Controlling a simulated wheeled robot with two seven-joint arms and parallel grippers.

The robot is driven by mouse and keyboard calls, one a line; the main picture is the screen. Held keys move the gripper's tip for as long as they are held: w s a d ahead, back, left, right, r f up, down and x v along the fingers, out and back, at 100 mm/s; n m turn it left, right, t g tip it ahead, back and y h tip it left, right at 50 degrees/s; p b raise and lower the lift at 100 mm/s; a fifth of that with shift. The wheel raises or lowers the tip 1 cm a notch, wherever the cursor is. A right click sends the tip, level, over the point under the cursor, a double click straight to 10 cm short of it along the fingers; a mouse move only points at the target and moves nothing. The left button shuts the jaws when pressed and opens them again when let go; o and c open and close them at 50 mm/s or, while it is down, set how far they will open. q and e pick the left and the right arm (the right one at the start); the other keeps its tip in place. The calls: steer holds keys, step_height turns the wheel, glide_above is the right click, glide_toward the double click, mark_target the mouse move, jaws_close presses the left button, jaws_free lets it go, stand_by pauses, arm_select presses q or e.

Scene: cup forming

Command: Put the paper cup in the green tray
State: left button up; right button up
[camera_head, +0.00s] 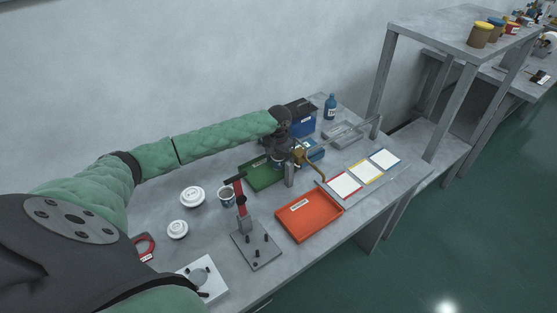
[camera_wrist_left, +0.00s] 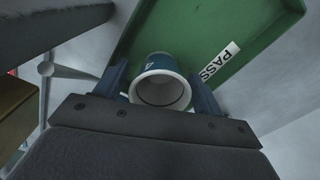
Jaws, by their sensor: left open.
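The paper cup (camera_wrist_left: 160,88) shows in the left wrist view as a white round rim with a blue side, its open end toward the camera. The green tray (camera_wrist_left: 262,30) with a PASS label lies behind it, and the cup appears to be at or in the tray. My left gripper (camera_wrist_left: 160,92) is open, with one finger on each side of the cup. In the head view the green tray (camera_head: 256,178) is partly hidden by my left gripper (camera_head: 288,160), which is over its right part. The cup between the fingers is hidden there. My right gripper is not in view.
A red tray (camera_head: 310,216) lies in front of the green one. A lever press (camera_head: 242,212), a round white-rimmed container (camera_head: 226,194) and white lids (camera_head: 192,196) stand left. A blue bin (camera_head: 300,119) and a bottle (camera_head: 330,106) stand behind. Coloured-edged cards (camera_head: 365,172) lie right.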

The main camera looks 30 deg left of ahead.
arm_select(q)
steer(key=shift+r, duration=0.1)
steer(key=shift+r, duration=0.25)
step_height(320, 180, up, 12)
steer(key=b, duration=0.3)
steer(key=shift+f, duration=0.2)
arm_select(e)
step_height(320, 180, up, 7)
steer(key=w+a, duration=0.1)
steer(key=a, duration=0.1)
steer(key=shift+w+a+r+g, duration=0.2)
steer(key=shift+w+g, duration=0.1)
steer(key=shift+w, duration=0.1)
